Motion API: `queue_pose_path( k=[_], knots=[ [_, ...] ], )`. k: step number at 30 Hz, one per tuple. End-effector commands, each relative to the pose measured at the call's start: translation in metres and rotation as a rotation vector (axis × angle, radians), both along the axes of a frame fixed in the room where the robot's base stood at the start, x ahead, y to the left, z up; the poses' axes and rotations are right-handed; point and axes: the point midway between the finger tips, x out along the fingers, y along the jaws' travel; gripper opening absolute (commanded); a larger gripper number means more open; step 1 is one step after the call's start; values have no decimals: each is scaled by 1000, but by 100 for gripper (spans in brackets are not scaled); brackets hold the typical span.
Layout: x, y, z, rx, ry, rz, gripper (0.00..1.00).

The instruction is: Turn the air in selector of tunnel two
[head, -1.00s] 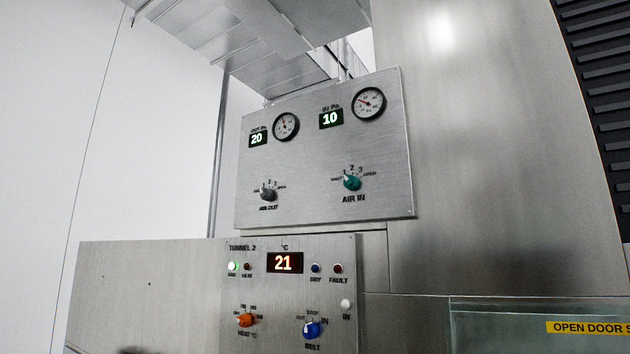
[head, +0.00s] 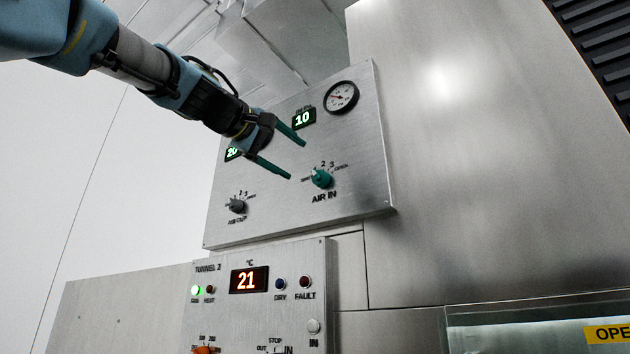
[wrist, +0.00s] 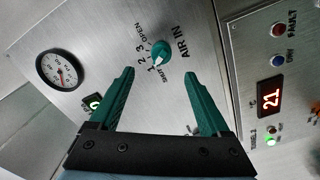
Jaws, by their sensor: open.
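The teal AIR IN selector (head: 321,178) is on the upper steel panel (head: 360,190), to the right of the AIR OUT knob. My gripper (head: 297,160) is open and empty, with its two teal fingers apart, up and left of the selector in the head view. In the wrist view the selector (wrist: 161,52) lies beyond the fingertips of my gripper (wrist: 160,75), roughly between their lines and apart from them. Its white pointer mark faces the lower-left side, near the 1 and SHUT marks; the exact setting is hard to tell.
A round gauge (head: 341,98) and a green display reading 10 (head: 304,118) sit above the selector. The TUNNEL 2 panel below has a red display reading 21 (head: 249,280), lamps and an orange knob (head: 206,350).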

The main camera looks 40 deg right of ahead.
Motion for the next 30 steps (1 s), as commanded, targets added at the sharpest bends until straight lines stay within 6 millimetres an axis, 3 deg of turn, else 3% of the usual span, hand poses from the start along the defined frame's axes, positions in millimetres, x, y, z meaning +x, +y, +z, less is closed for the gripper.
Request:
queue_pose_path(
  k=[15, 21, 30],
  knots=[
    [24, -84, 2, 4, 2, 2, 80],
    [27, -96, 0, 4, 1, 3, 80],
    [27, -97, -1, 3, 0, 4, 78]
  ],
)
